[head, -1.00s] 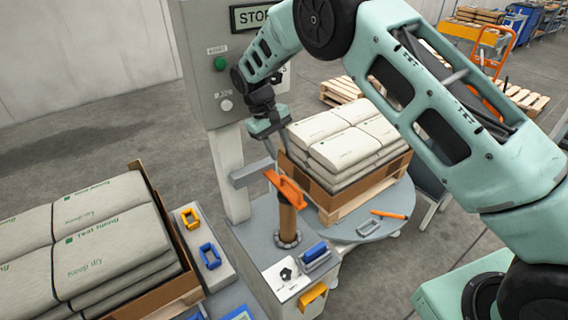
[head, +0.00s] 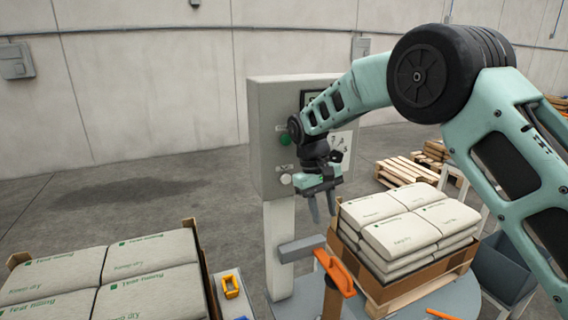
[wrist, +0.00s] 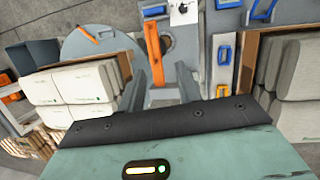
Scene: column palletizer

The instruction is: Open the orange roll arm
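The orange roll arm (head: 335,272) stands near the bottom centre of the head view, on top of a brown post (head: 331,302). The lower part of the post is cut off by the frame edge. In the wrist view the orange arm (wrist: 153,52) lies just beyond and between my fingers. My gripper (head: 322,210) is open and empty, fingers pointing down, above the orange arm and apart from it in the head view. In the wrist view both fingers of my gripper (wrist: 162,82) stand apart with nothing between them.
A grey control cabinet (head: 268,135) on a post stands behind my gripper. Sacks (head: 405,225) in a carton on a pallet stand right, on a round turntable (head: 455,300). More sacks (head: 150,275) stand left. Blue handles (wrist: 225,55) and a yellow handle (head: 231,286) lie nearby.

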